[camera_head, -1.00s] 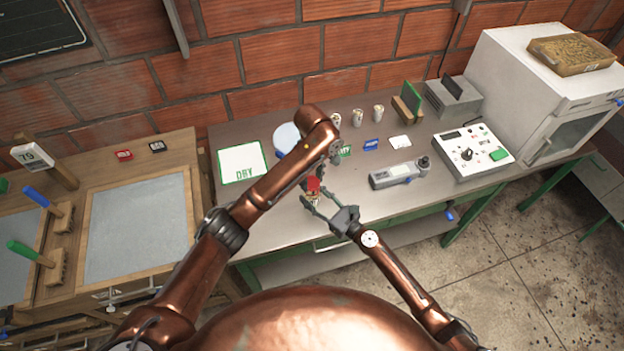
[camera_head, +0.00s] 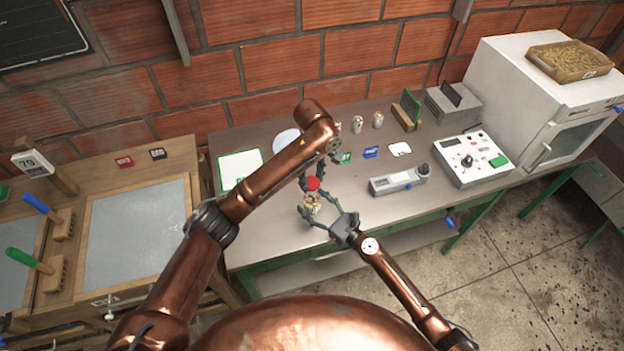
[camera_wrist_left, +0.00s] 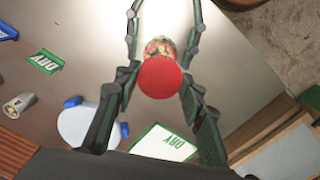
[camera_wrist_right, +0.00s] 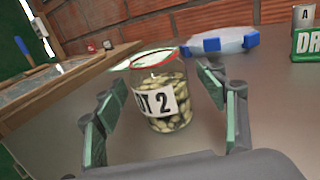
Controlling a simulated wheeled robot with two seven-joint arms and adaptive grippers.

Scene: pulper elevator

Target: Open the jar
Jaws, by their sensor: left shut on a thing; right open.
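The glass jar (camera_wrist_right: 160,103) with a "LOT 2" label and pale beans stands upright on the grey bench. It also shows in the head view (camera_head: 312,205). Its top looks uncovered in the right wrist view. The red lid (camera_head: 313,183) is held above the jar by my left gripper (camera_head: 311,181), which is shut on it. In the left wrist view the lid (camera_wrist_left: 160,77) covers part of the jar behind it. My right gripper (camera_wrist_right: 165,98) is open, its fingers on either side of the jar with visible gaps.
A grey handheld meter (camera_head: 398,181) lies right of the jar. A white "DRY" mat (camera_head: 240,167) and a round white dish (camera_head: 285,140) lie to the left. The bench front edge is close.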

